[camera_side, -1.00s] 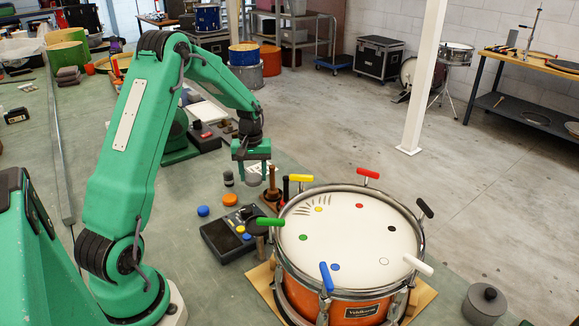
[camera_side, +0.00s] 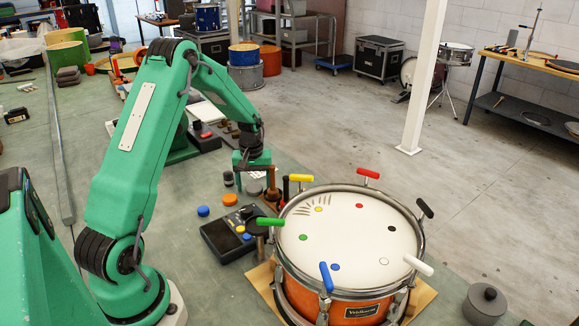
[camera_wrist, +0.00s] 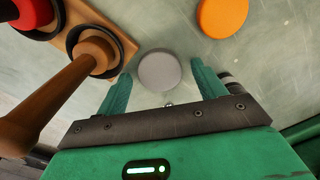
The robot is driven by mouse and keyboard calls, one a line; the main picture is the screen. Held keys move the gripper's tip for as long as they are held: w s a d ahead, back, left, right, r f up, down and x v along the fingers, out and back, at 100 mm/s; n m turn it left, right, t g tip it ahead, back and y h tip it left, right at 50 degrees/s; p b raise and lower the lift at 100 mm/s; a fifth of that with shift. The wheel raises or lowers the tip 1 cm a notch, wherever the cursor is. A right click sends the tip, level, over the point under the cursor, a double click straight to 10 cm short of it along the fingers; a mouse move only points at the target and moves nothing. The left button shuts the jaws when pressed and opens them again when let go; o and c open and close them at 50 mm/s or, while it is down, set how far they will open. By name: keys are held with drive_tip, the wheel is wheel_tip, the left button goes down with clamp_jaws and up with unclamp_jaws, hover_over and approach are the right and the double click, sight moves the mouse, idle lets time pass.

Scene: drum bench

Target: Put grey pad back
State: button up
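The grey pad (camera_wrist: 160,71) is a round disc on the bench in the wrist view, between and just beyond my fingertips. In the side view a small grey shape (camera_side: 254,187) shows below my gripper (camera_side: 254,168). In the wrist view my gripper (camera_wrist: 161,82) is open, with a gap between each green finger and the pad. The orange pad (camera_wrist: 222,17) lies a little way off. In the side view it (camera_side: 230,199) sits in a row with the blue pad (camera_side: 203,211).
A wooden base (camera_wrist: 118,42) with a brown handle (camera_wrist: 52,105) stands close to my left finger in the wrist view. A dark control box (camera_side: 224,241) and a drum with coloured keys (camera_side: 350,240) are nearer the side camera.

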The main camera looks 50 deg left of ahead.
sight(255, 188)
drive_tip(key=shift+r, duration=0.15)
wheel_tip(255, 188, up, 12)
idle(0.8)
idle(0.5)
drive_tip(key=s+d+r+m+t, duration=0.1)
drive_tip(key=s+d+r+m, duration=0.2)
drive_tip(key=d+r, duration=0.35)
drive_tip(key=s+d+r+m+t, duration=0.2)
drive_tip(key=s+d+r, duration=0.25)
drive_tip(key=d, duration=0.35)
drive_tip(key=s+d+r+m+t, duration=0.1)
drive_tip(key=s+d+m+t, duration=0.1)
drive_tip(key=s+d+m, duration=0.4)
drive_tip(key=s+d, duration=0.4)
drive_tip(key=s, duration=0.1)
drive_tip(key=shift+s+t, duration=0.3)
drive_tip(key=shift+s, duration=0.05)
